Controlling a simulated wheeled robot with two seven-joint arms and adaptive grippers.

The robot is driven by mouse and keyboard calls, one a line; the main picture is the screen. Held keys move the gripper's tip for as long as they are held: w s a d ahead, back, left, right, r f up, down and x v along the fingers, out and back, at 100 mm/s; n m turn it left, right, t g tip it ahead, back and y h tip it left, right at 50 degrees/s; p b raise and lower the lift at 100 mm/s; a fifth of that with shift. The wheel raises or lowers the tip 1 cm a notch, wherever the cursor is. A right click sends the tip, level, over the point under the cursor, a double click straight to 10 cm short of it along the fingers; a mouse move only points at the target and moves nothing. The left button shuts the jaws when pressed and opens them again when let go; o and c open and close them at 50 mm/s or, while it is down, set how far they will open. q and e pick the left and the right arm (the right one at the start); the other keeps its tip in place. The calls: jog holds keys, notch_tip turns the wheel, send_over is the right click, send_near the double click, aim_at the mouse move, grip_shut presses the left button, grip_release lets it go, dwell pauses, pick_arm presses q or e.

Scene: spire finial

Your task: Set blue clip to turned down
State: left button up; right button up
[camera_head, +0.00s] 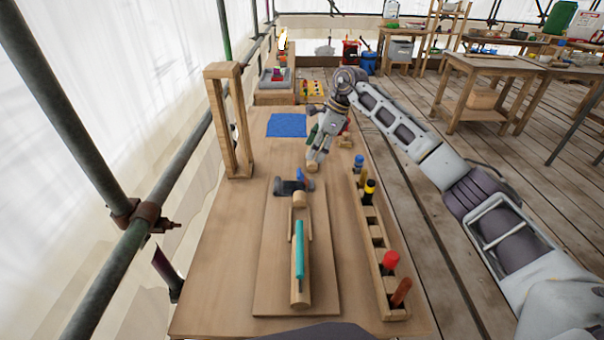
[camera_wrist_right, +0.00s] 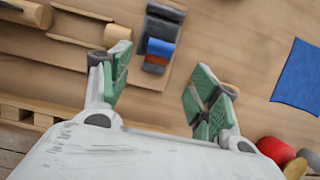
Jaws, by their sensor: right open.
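The blue clip (camera_head: 300,176) is a small blue piece on a dark grey fitting (camera_head: 284,187) at the far end of the wooden board. In the head view it sticks up at a slant from the fitting. In the right wrist view the blue clip (camera_wrist_right: 160,47) shows beyond my fingers, left of the middle. My right gripper (camera_head: 317,156) points down over the table, just beyond and right of the clip, apart from it. Its green-padded fingers (camera_wrist_right: 160,82) are spread with nothing between them. My left gripper is not in view.
A wooden handle with a teal strip (camera_head: 300,250) lies on the board (camera_head: 268,285). A peg rack (camera_head: 377,262) stands to the right, holding several coloured pegs. A tall wooden frame (camera_head: 215,95) stands at left. A blue mat (camera_head: 287,125) lies farther back. The table's left front is clear.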

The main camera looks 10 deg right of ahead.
aim_at(301, 174)
jog(key=x, duration=1.1)
jog(key=shift+w, duration=0.1)
jog(key=c, duration=1)
